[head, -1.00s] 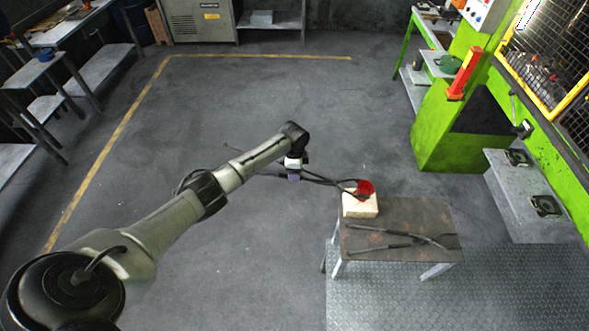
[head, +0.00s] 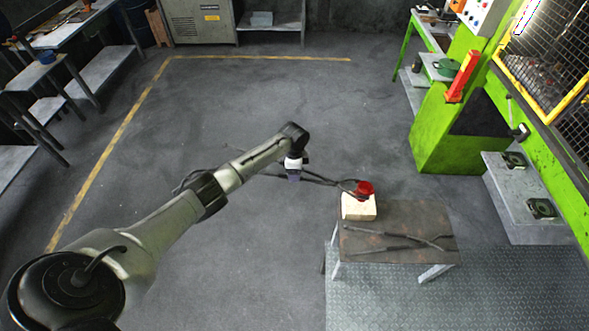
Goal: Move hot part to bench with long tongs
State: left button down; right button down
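The hot part (head: 365,188) is a glowing red piece. It shows at the top of a pale block (head: 358,208) on the back left corner of the bench (head: 410,217). My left gripper (head: 293,172) points down, left of the bench, and appears shut on the handles of long dark tongs (head: 322,180). The tongs reach right, with their jaws at the left side of the hot part. I cannot tell whether the jaws touch it. A second dark pair of tongs (head: 395,240) lies on the bench. My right gripper is out of view.
The green press (head: 450,130) stands at the right, with a grey shelf (head: 530,200) on its side. Grey worktables (head: 95,85) line the left. A metal tread plate (head: 450,295) lies under the bench's front. The middle floor is clear.

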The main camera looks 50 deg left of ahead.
pick_arm(q)
jog(key=s+a+p, duration=0.6)
jog(key=s+a, duration=0.5)
jog(key=shift+s+r+p, duration=0.15)
jog(key=shift+s+p, duration=0.05)
jog(key=shift+p, duration=0.15)
dwell(0.4)
